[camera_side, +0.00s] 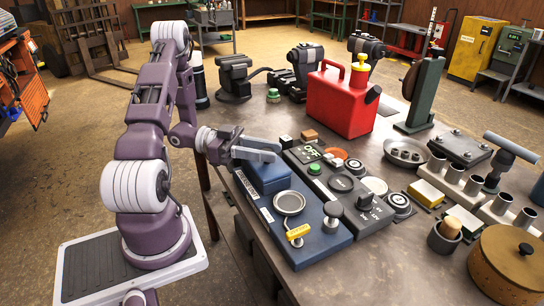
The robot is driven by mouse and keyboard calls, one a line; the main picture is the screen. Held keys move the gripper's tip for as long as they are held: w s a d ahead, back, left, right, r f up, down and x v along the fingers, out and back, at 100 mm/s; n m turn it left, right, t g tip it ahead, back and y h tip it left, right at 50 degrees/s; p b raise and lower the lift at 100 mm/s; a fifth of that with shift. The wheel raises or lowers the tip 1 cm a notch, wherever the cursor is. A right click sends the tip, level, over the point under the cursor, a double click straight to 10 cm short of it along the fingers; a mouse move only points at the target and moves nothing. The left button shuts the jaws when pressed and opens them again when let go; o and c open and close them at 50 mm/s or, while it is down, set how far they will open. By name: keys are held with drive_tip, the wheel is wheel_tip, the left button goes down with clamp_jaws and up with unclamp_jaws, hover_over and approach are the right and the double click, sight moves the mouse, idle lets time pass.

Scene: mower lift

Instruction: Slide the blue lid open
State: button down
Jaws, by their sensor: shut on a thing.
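The blue lid (266,179) is a raised box-like cover at the far left end of a dark blue panel (322,250) on the workbench. My gripper (274,152) reaches in from the left, just above the lid's far edge. Its grey fingers are shut on the upper part of the lid, and they hide the exact place of contact.
A grey control panel (345,190) with buttons stands close on the right. A red can (342,103) stands behind it. A round tan pot (512,262) and metal cups (474,185) fill the right side.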

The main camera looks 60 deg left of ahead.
drive_tip(key=c, duration=1.1)
unclamp_jaws()
drive_tip(key=v, duration=0.7)
drive_tip(key=shift+r, duration=0.1)
wheel_tip(320, 180, up, 16)
drive_tip(key=shift+r, duration=0.2)
drive_tip(key=shift+r, duration=0.15)
idle(1.5)
